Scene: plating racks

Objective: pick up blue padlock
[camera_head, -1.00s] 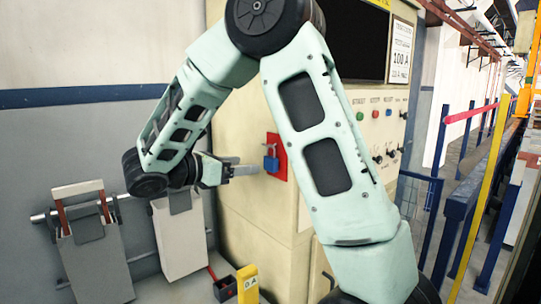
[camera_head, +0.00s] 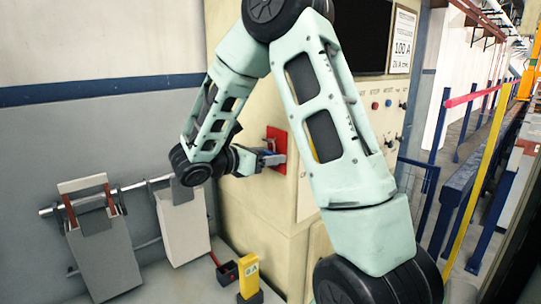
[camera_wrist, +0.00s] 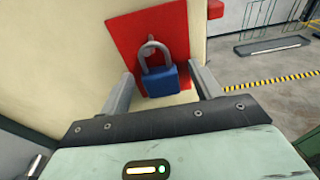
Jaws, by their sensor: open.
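The blue padlock (camera_wrist: 160,82) hangs by its grey shackle from a hook on a red plate (camera_wrist: 122,38) in the wrist view. The plate is on the side of a cream cabinet. My gripper (camera_wrist: 162,83) is open, with one finger to the left of the padlock and one to the right. A gap shows on each side, and I cannot tell how deep the padlock sits between the fingers. In the head view my gripper (camera_head: 272,158) reaches the red plate (camera_head: 277,138) and mostly hides the padlock.
The cream cabinet (camera_head: 250,215) has buttons and switches on its front. Blue and yellow railings (camera_head: 476,190) run along the right.

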